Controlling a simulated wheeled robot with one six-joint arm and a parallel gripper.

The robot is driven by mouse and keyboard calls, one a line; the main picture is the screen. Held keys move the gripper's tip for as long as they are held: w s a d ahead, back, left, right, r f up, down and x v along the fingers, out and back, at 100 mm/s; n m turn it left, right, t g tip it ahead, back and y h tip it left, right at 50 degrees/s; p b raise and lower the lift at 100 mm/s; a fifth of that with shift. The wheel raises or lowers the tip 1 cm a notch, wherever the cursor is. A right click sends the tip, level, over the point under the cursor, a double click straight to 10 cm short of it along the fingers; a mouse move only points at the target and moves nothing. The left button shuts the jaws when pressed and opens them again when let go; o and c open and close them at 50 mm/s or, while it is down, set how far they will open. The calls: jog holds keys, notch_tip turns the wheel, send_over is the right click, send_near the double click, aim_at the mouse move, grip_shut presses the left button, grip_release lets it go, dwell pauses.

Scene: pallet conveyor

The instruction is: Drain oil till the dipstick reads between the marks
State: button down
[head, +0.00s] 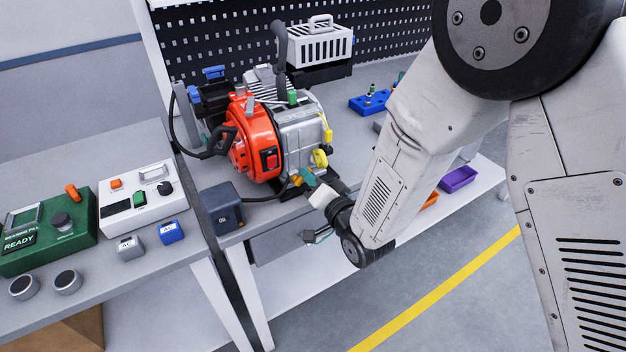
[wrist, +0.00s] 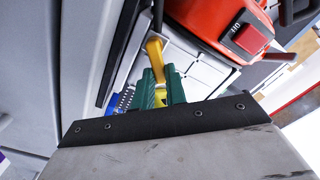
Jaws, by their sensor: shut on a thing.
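The engine has an orange-red housing (head: 255,140) and a grey block (head: 298,128) and sits on the bench. Yellow parts (head: 320,158) stand on the block's right side; I cannot read any dipstick level. My gripper (head: 306,178), with teal fingertips, is low at the engine's front. In the wrist view, its fingers (wrist: 160,92) are shut on a yellow lever (wrist: 154,50) below the housing. The fingers hide the lever's lower end. A dark box marked OIL (head: 222,208) stands at the bench's front left, with a black hose running from it toward the engine's base.
The left table holds a green unit reading READY (head: 45,240), a white control box (head: 140,198) and small blocks. A blue tray (head: 370,103) lies right of the engine, before a black pegboard (head: 215,50). A purple bin (head: 457,179) sits on the lower shelf.

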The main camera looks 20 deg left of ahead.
jog(key=n, duration=0.4)
jog(key=shift+s+a+r+n, duration=0.3)
jog(key=shift+s+r, duration=0.05)
jog(key=shift+s, duration=0.05)
jog(key=shift+s+a+r+n, duration=0.1)
jog(key=shift+s+a+n, duration=0.1)
jog(key=shift+n, duration=0.8)
jog(key=shift+s+a+n, duration=0.1)
jog(key=shift+s+n, duration=0.05)
jog(key=shift+n, duration=0.85)
jog(key=c, duration=1.7)
grip_release()
jog(key=shift+s, duration=0.1)
jog(key=v, duration=0.7)
jog(key=shift+s+d, duration=0.2)
jog(key=shift+d, duration=0.05)
dwell(2.0)
